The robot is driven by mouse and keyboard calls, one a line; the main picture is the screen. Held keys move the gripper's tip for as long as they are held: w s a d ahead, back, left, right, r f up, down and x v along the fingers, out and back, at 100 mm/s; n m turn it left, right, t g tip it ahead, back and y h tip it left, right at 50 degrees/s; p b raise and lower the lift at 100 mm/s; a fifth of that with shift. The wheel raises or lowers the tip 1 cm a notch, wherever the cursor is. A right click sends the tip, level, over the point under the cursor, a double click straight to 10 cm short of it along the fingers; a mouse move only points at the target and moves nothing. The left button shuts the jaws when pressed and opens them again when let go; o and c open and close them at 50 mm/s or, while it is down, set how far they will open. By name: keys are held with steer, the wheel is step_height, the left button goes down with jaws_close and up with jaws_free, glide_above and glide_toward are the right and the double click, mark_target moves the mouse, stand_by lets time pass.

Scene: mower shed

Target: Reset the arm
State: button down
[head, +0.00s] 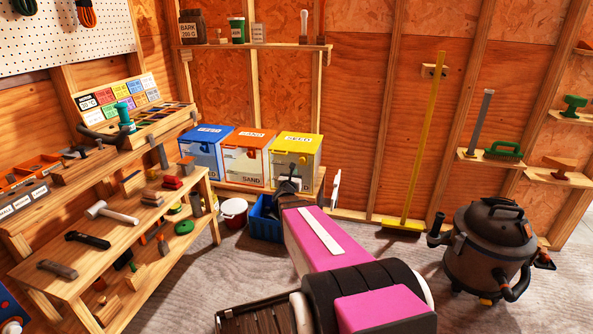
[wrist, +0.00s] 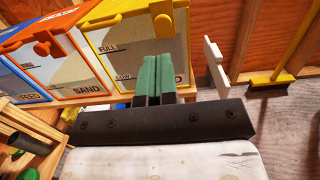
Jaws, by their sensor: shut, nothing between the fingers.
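My gripper (wrist: 159,62) shows in the wrist view with its two green fingers side by side and closed, nothing between them. In the head view my arm reaches forward, and the gripper end is in front of the yellow seed bin (head: 299,147). In the wrist view the fingers overlap the front of that yellow bin (wrist: 118,45), near its "LOW" mark. I cannot tell the gap between fingers and bin.
An orange sand bin (head: 249,156) and a blue bin (head: 205,150) stand left of the yellow one. A wooden workbench (head: 130,235) with tools is at left. A black vacuum (head: 487,250) stands at right. A yellow broom (head: 421,150) leans on the wall. Floor between is partly clear.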

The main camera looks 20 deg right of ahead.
steer(key=s+a+f+n+g+y, duration=0.35)
steer(key=a+n+y, duration=0.35)
steer(key=n, duration=0.5)
steer(key=s+a+f+n+g+y, duration=0.2)
steer(key=s+a+f+n+y, duration=0.15)
steer(key=a+n, duration=0.75)
steer(key=s+f+n+g, duration=0.2)
steer(key=s+n+g, duration=0.8)
steer(key=s+n, duration=0.9)
steer(key=shift+d+f+n, duration=0.15)
steer(key=shift+d+n, duration=0.15)
steer(key=shift+g, duration=0.25)
stand_by(0.6)
